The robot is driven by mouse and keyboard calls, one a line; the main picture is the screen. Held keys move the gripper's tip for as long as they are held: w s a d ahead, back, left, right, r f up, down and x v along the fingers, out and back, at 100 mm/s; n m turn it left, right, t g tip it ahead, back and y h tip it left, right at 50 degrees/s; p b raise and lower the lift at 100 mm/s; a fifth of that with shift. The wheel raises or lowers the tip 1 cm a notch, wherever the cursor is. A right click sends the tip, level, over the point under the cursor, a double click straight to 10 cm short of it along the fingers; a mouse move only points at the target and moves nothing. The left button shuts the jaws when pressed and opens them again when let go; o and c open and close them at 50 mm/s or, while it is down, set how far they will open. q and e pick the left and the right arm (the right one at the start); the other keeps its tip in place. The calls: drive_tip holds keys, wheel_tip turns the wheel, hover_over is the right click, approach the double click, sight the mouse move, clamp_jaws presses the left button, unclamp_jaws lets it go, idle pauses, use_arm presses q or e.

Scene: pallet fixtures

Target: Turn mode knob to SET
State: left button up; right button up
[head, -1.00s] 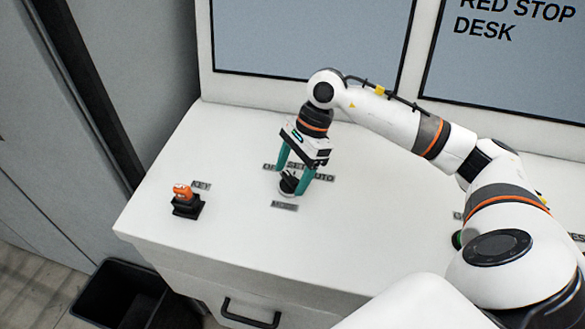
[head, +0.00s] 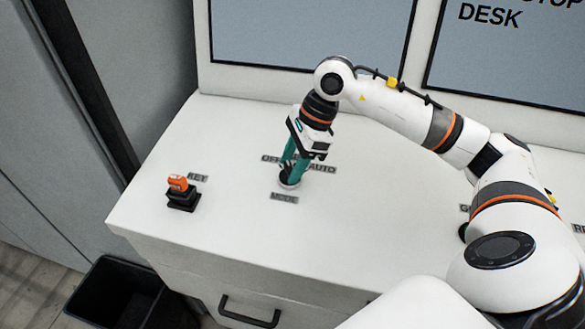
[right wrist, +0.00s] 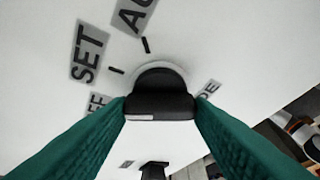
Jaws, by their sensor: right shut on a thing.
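The mode knob (right wrist: 158,97) is black on a pale round base, on the white desk panel above the MODE label (head: 284,198). My right gripper (head: 290,177) points down at it, with its teal fingers shut on the knob's two sides. In the right wrist view the fingers touch the knob's left and right ends. A pale strip shows on the knob's near face; I cannot tell for sure where the knob points. The SET label (right wrist: 89,53) and part of the AUTO label (right wrist: 134,14) lie beyond the knob. In the head view the fingers mostly hide SET. My left gripper is out of view.
An orange key switch (head: 181,194) on a black base stands to the left on the desk panel (head: 235,225). Framed screens (head: 310,30) rise behind. A black bin (head: 110,297) stands on the floor at lower left.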

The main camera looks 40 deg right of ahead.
drive_tip(key=m+t+b, duration=0.1)
drive_tip(key=m+b, duration=0.1)
drive_tip(key=m, duration=0.1)
drive_tip(key=shift+f+b, duration=0.1)
drive_tip(key=shift+b, duration=0.25)
drive_tip(key=shift+s+m+t+h+b, duration=0.1)
drive_tip(key=shift+m+t+h+b, duration=0.55)
drive_tip(key=shift+m, duration=0.75)
drive_tip(key=shift+c, duration=0.2)
drive_tip(key=shift+r, duration=0.25)
drive_tip(key=o, duration=1)
drive_tip(key=b+v, duration=0.1)
drive_tip(key=v, duration=1.1)
drive_tip(key=shift+b, duration=0.4)
drive_tip(key=shift+a+f, duration=0.1)
